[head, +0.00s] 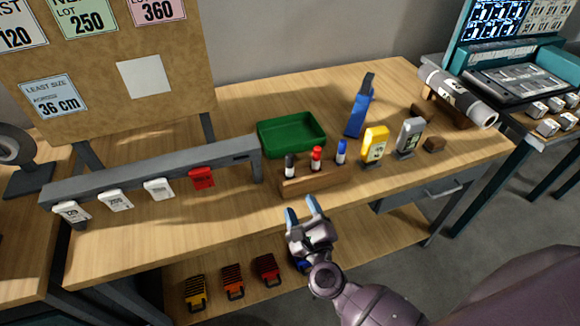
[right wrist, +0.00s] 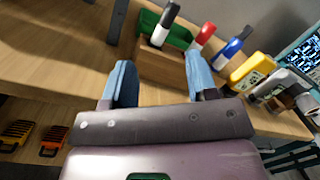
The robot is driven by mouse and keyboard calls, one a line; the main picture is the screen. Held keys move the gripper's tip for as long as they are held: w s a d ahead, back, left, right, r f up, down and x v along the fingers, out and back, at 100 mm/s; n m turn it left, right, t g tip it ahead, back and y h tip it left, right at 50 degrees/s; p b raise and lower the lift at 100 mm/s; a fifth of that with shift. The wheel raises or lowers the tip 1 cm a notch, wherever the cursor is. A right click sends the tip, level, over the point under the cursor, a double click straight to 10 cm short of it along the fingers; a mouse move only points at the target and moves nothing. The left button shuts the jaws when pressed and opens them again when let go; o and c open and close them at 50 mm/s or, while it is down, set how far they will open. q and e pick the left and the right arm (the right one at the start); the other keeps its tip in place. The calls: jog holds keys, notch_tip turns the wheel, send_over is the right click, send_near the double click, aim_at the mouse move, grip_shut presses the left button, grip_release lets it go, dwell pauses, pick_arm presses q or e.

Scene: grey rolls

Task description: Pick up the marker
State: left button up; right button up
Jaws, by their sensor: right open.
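Three markers stand upright in a wooden holder (head: 312,183) on the workbench: a black marker (head: 290,165), a red marker (head: 316,158) and a blue marker (head: 341,152). My right gripper (head: 303,208) is open and empty in front of the holder, over the bench's front edge. In the right wrist view the fingers (right wrist: 160,82) are apart, with the black marker (right wrist: 165,24) beyond them, and the red marker (right wrist: 202,38) and blue marker (right wrist: 230,46) farther right. My left gripper is not in view.
A green tray (head: 291,134) sits behind the holder. A grey rail (head: 150,172) with hanging tags is at left. The bench's front right top is clear.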

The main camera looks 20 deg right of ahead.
aim_at(290, 172)
jog(key=shift+w+d+f+m+g+h+p, duration=0.2)
jog(key=shift+w+m+h, duration=0.25)
jog(key=shift+w+m, duration=1)
jog(key=shift+w+d+r+m+g+h+p, duration=0.1)
jog(key=shift+w+m+g+h+p, duration=0.35)
jog(key=shift+w+m, duration=0.95)
jog(key=shift+w+d+f+m+g+h+p, duration=0.15)
jog(key=shift+w+m+h, duration=0.35)
jog(key=shift+w+m, duration=0.95)
jog(key=w, duration=0.3)
jog(key=shift+d+f+m, duration=0.1)
jog(key=shift+f+m, duration=0.1)
jog(key=shift+m, duration=0.1)
jog(key=shift+w+d, duration=0.1)
jog(key=shift+w, duration=0.45)
jog(key=c, duration=0.7)
grip_shut()
